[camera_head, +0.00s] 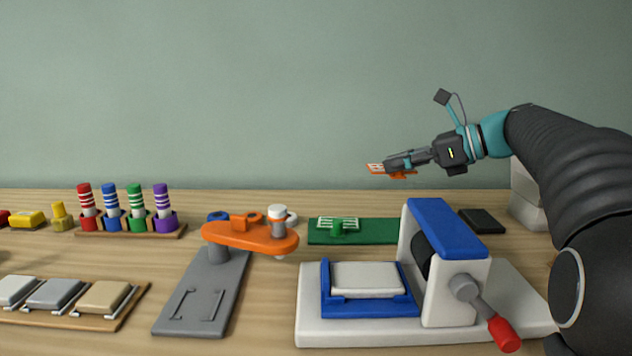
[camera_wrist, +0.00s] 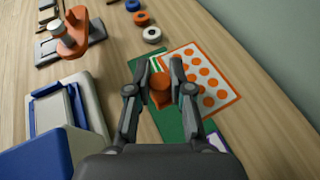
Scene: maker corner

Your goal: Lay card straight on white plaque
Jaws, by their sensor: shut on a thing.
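A white card with orange dots (camera_wrist: 208,82) is held by an orange knob (camera_wrist: 160,90); in the head view the card shows nearly edge-on (camera_head: 376,167). My gripper (camera_head: 392,165) is shut on the knob and holds the card in the air, above and behind the green board. In the wrist view the fingertips (camera_wrist: 161,86) close around the knob and the card sticks out to the right, looking skewed. A white slab (camera_head: 367,278) lies in a blue frame (camera_head: 370,308) on the crank machine's white base; it is the only plaque-like white thing clearly seen.
The green board (camera_head: 385,232) carries a green-and-white striped card (camera_head: 338,224) with a green knob. The machine's blue-topped housing (camera_head: 440,226) stands tall beside the slab. An orange swing arm (camera_head: 250,236) on a grey base stands left. Striped markers (camera_head: 125,208) and a dark block (camera_head: 482,220) stand farther back.

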